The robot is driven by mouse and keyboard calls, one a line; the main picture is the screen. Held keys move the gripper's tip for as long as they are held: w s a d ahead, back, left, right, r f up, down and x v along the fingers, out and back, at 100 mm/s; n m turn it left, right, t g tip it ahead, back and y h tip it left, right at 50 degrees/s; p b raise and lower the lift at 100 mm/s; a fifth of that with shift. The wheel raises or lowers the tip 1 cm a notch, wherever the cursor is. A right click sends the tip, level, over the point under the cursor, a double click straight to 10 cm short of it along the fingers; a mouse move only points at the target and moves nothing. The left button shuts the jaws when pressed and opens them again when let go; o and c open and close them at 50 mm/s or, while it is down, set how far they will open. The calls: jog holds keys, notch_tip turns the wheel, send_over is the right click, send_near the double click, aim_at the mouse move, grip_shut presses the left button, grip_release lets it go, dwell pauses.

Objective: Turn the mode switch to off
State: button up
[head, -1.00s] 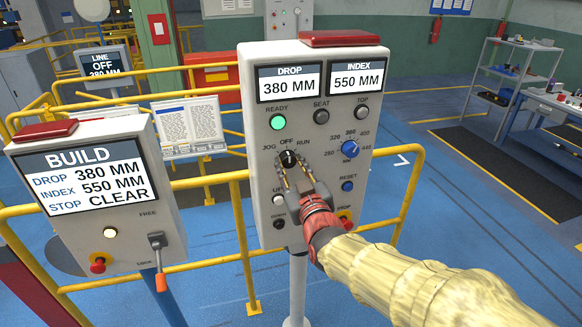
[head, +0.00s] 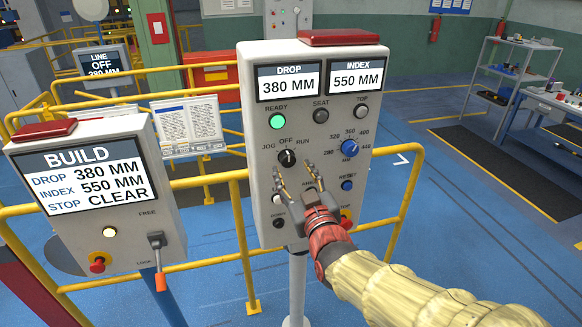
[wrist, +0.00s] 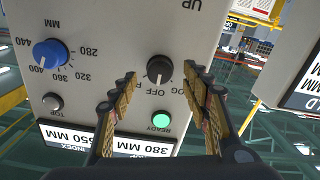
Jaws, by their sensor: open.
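The mode switch (head: 286,157) is a round black knob on the grey panel (head: 262,215), with JOG, OFF and RUN around it. In the wrist view the panel appears upside down, and the white mark on the mode switch (wrist: 160,68) points toward the OFF label. In the head view the mark is too small to read surely. My gripper (head: 295,168) is open and empty, its fingers spread just below the knob and apart from it. In the wrist view the fingers stand to either side of the knob in the picture. The gripper hides part of the lower panel.
A blue knob (head: 349,148) sits right of the mode switch, and a lit green READY lamp (head: 278,121) is above it. The red stop button (head: 346,217) is close beside my gripper. A BUILD panel (head: 95,200) with a lever stands left. Yellow rails (head: 215,179) run behind.

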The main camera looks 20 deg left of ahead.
jog(key=v, duration=0.8)
jog(key=shift+s, duration=0.2)
jog(key=s+d+f+m+g+h, duration=0.1)
jog(key=s+d+f+g+h, duration=0.2)
jog(key=f, duration=0.4)
jog(key=s+d+f+m+g+h, duration=0.1)
jog(key=s+d+f+g, duration=0.25)
jog(key=f, duration=0.45)
jog(key=s+d+m+g+h, duration=0.4)
jog(key=s+d, duration=0.9)
jog(key=d, duration=0.4)
jog(key=d+r+m+h+b, duration=0.1)
jog(key=d+r+m, duration=0.1)
jog(key=d, duration=0.5)
jog(key=shift+s+r+m+t+h, duration=0.3)
jog(key=shift+s+r+m+t, duration=0.15)
jog(key=shift+r, duration=0.45)
